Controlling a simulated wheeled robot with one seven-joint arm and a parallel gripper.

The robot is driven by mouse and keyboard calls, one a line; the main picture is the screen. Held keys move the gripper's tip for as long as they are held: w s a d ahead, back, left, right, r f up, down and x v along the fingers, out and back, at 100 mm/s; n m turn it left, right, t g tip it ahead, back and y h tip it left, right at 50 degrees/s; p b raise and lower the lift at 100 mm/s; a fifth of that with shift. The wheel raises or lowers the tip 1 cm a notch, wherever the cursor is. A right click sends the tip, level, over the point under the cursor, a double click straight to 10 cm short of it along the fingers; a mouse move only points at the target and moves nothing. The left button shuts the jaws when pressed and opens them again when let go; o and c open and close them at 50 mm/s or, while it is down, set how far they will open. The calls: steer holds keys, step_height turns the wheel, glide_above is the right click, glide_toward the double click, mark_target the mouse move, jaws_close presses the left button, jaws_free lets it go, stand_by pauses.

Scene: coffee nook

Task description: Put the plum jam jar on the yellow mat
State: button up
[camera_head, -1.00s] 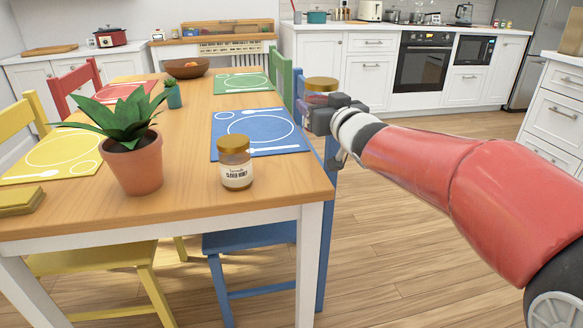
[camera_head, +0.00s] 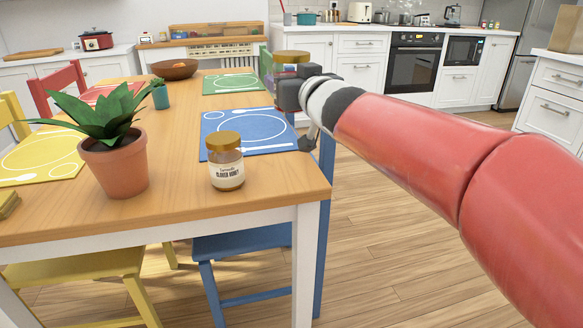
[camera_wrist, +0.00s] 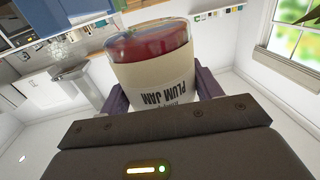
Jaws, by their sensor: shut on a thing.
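My gripper (camera_head: 284,88) is shut on the plum jam jar, above the right edge of the table by the blue mat. In the head view only the jar's gold lid (camera_head: 291,56) and a little of its body show; my gripper hides the rest. In the wrist view the jar (camera_wrist: 152,75) sits between the fingers, its "PLUM JAM" label upside down and dark red jam showing. The yellow mat (camera_head: 38,157) lies flat at the left of the table, partly behind the potted plant. It has a white plate and cutlery print.
A honey jar (camera_head: 226,160) stands near the table's front right. A potted plant (camera_head: 117,163) stands between it and the yellow mat. A blue mat (camera_head: 247,131), a green mat (camera_head: 232,83), a small teal pot (camera_head: 160,97) and a wooden bowl (camera_head: 174,69) are farther back.

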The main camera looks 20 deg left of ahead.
steer(key=shift+f+b, duration=3.5)
steer(key=shift+f, duration=3.95)
steer(key=shift+f, duration=0.2)
steer(key=o, duration=1.4)
steer(key=v, duration=0.5)
steer(key=f+v, duration=0.1)
steer(key=v, duration=0.2)
